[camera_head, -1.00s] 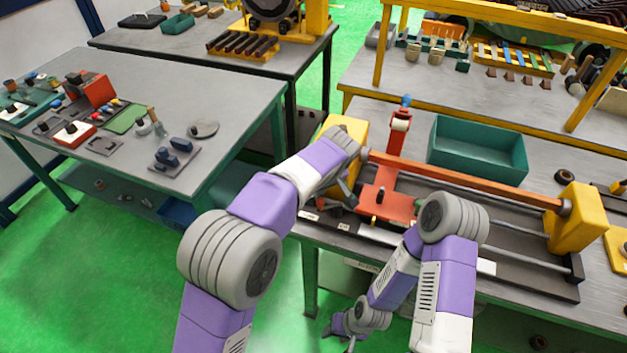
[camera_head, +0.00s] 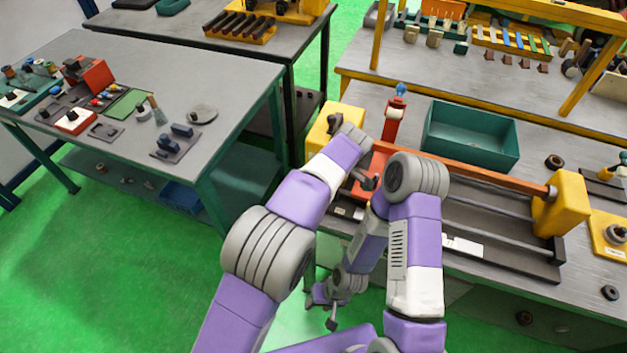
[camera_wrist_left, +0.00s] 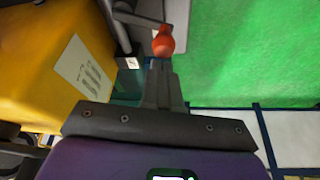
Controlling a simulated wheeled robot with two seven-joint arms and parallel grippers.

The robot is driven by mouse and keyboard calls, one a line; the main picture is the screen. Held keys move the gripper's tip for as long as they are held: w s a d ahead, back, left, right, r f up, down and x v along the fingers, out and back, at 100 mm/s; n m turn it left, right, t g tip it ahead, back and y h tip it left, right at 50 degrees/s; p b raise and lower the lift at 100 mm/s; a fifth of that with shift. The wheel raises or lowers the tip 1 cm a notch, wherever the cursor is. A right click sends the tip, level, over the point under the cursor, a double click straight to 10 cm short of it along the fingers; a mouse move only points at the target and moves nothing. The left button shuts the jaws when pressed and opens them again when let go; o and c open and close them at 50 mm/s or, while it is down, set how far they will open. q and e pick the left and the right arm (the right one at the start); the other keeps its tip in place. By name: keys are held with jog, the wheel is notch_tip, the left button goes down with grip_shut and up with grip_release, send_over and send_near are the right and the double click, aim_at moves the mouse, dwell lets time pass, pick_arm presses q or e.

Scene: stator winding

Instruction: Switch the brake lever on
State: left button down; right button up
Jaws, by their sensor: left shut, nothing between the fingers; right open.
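A lever with a round red-orange knob (camera_wrist_left: 163,42) shows in the left wrist view, just past the tips of my left gripper (camera_wrist_left: 160,66). The gripper is shut and empty; I cannot tell whether it touches the knob. The lever is not discernible in the head view. My right gripper (camera_head: 321,312) is open and empty, hanging low in front of the bench.
The machine's orange bar (camera_head: 460,172) runs right to another yellow block (camera_head: 562,205). A green bin (camera_head: 470,135) stands behind it. A side table (camera_head: 235,75) with several parts is at the left. Green floor (camera_head: 110,270) is clear at lower left.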

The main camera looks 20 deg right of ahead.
pick_arm(q)
jog(key=shift+s, duration=0.1)
dwell(0.5)
jog(key=p+v, duration=0.7)
jog(key=v, duration=0.3)
jog(key=shift+w+p, duration=0.25)
jog(key=shift+p, duration=0.1)
jog(key=s+a+f+m+g+h+b, duration=0.1)
jog(key=a+f+m+g+h, duration=0.1)
jog(key=a+f, duration=0.8)
jog(key=a+f+m+g+h+b, duration=0.15)
jog(key=a+f, duration=0.45)
jog(key=f, duration=0.8)
jog(key=s+a+f+h, duration=0.1)
jog(key=s+a+f, duration=0.3)
jog(key=s, duration=0.5)
jog(key=s+a+f+m+h+b, duration=0.1)
jog(key=s+a+f+h, duration=0.1)
jog(key=s+a+f, duration=0.3)
jog(key=s+a, duration=0.2)
jog(key=s, duration=0.2)
jog(key=shift+s+f+b, duration=0.15)
jog(key=shift+s+b, duration=0.15)
jog(key=shift+s, duration=0.05)
jog(key=shift+a+m+t, duration=0.1)
jog(key=shift+m+t, duration=0.15)
